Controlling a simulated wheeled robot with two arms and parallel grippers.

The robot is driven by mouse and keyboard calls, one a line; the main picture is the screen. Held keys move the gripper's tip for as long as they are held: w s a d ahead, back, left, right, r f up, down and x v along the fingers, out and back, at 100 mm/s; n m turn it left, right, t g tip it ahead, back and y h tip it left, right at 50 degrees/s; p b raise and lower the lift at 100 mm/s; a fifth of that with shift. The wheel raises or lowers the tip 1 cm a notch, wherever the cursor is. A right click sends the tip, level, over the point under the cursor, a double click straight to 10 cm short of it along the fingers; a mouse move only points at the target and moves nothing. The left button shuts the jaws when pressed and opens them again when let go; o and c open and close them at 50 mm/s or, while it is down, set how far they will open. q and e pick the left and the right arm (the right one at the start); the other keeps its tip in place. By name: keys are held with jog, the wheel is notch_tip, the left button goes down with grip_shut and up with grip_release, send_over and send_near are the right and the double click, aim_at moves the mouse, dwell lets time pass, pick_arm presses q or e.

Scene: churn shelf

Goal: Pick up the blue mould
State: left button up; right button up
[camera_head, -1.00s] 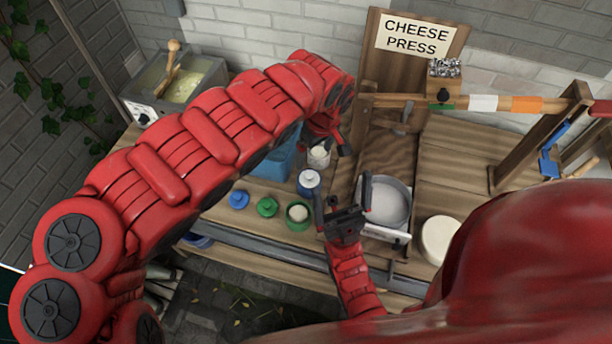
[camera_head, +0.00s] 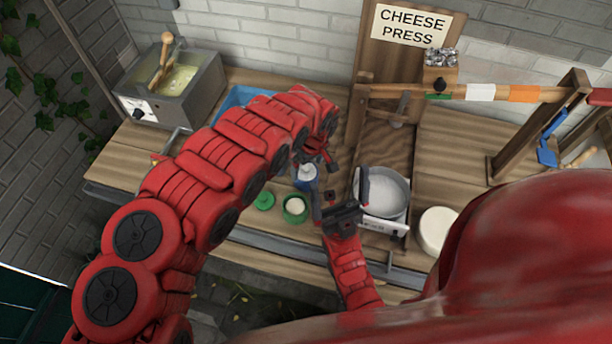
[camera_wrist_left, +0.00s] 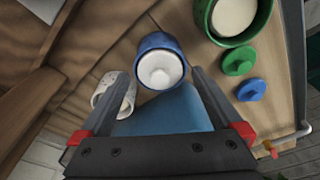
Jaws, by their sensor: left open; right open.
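The blue mould (camera_head: 305,178) is a round blue pot with a white top, standing on the wooden bench. In the left wrist view the blue mould (camera_wrist_left: 150,43) lies just ahead of my open fingertips, roughly centred between them. My left gripper (camera_head: 315,160) is open and close over the mould, with nothing held; its fingers also show in the left wrist view (camera_wrist_left: 156,75). The arm partly covers the area behind the mould. My right gripper (camera_head: 339,187) is open and empty, beside the metal pan.
A green pot (camera_head: 295,209) and green lid (camera_head: 264,201) stand close to the mould. A blue lid (camera_wrist_left: 251,90) and a white perforated cup (camera_wrist_left: 126,100) show in the wrist view. The metal pan (camera_head: 384,192) and a white round (camera_head: 438,230) are to the right.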

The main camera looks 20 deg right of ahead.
aim_at(302, 186)
pick_arm(q)
notch_tip(302, 186, down, 3)
jog(key=shift+w+f+p, duration=0.15)
jog(key=shift+p, duration=0.35)
jog(key=shift+w+a+f, duration=0.1)
jog(key=shift+w+f, duration=0.1)
jog(key=shift+f, duration=0.15)
jog(key=c, duration=1)
jog(key=shift+r, duration=0.1)
jog(key=shift+c, duration=0.3)
